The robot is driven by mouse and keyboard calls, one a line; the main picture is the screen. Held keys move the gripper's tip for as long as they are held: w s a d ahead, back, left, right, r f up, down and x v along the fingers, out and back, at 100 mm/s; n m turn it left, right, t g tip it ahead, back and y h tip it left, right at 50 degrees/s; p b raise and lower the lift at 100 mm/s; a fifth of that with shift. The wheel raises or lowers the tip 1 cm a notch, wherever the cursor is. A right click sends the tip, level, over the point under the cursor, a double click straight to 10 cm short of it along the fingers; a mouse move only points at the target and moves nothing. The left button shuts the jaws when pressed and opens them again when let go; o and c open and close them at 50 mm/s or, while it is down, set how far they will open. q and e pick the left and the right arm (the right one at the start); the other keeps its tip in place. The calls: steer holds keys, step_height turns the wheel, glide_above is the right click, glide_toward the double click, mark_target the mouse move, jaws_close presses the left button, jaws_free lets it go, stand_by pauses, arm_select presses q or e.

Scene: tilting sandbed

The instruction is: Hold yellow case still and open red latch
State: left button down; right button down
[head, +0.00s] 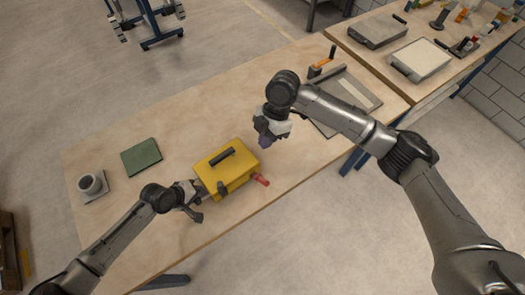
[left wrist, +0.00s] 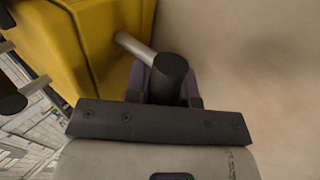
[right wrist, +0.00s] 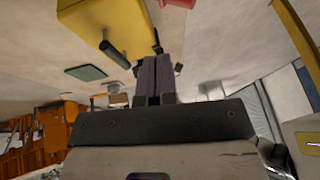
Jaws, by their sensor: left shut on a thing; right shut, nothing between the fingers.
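The yellow case (head: 240,160) stands on the wooden bench with a black handle on top. It also shows in the left wrist view (left wrist: 50,45) and the right wrist view (right wrist: 108,25). The red latch (head: 262,180) sticks out at the case's right side. Part of a red piece, likely the latch, shows at the top edge of the right wrist view (right wrist: 177,3). My left gripper (head: 197,194) is at the case's left side, shut on a dark side grip (left wrist: 171,72) joined to the case by a pale rod. My right gripper (head: 265,138) is shut and empty, above the bench beyond the case, apart from it.
A green book (head: 142,156) and a white mug (head: 92,184) on a small mat lie to the left of the case. A grey tray (head: 347,98) lies to the right. The bench's front edge runs close to the latch side. Bare bench lies behind the case.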

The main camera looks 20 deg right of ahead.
steer(key=shift+v, duration=1)
arm_select(q)
steer(key=c, duration=0.9)
jaws_free()
